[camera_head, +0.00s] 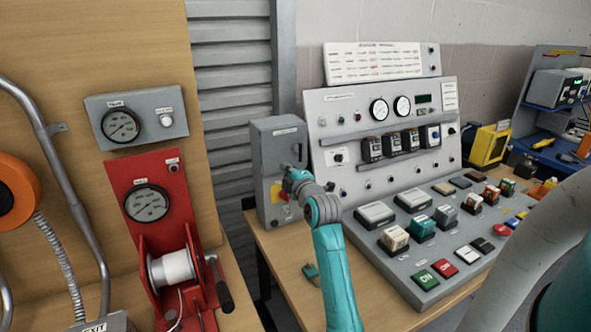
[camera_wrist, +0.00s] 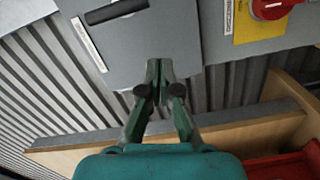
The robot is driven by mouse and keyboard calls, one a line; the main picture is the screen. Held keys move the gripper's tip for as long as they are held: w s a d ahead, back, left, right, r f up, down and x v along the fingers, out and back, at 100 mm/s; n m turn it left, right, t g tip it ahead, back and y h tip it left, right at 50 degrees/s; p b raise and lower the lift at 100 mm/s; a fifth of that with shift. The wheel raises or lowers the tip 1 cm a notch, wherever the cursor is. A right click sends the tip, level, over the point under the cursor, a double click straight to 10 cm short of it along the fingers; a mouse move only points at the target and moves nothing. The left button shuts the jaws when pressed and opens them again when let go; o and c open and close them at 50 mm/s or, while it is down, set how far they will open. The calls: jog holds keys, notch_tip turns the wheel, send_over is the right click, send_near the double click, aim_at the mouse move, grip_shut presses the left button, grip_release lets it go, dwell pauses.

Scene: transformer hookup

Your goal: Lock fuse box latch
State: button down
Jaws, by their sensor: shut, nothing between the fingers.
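The grey fuse box (camera_head: 265,143) stands at the back left of the bench in the head view. Its grey door (camera_wrist: 188,22) fills the upper middle of the wrist view, with a dark handle or slot (camera_wrist: 115,11) at the top edge. A red rotary knob (camera_wrist: 272,6) on a yellow plate (camera_wrist: 262,29) shows at the upper right. My gripper (camera_wrist: 160,62) is shut and empty, its fingertips over the edge of the door in the picture; I cannot tell if they touch. In the head view my gripper (camera_head: 290,170) is before the box and hides part of its front. I cannot make out which part is the latch.
A sloped control panel (camera_head: 325,120) with gauges and switches stands right of the box. A red winch panel (camera_head: 125,180) is on the wooden wall at the left.

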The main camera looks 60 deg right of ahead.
jog(key=v, duration=0.9)
jog(key=shift+s, duration=0.4)
jog(key=shift+a, duration=0.1)
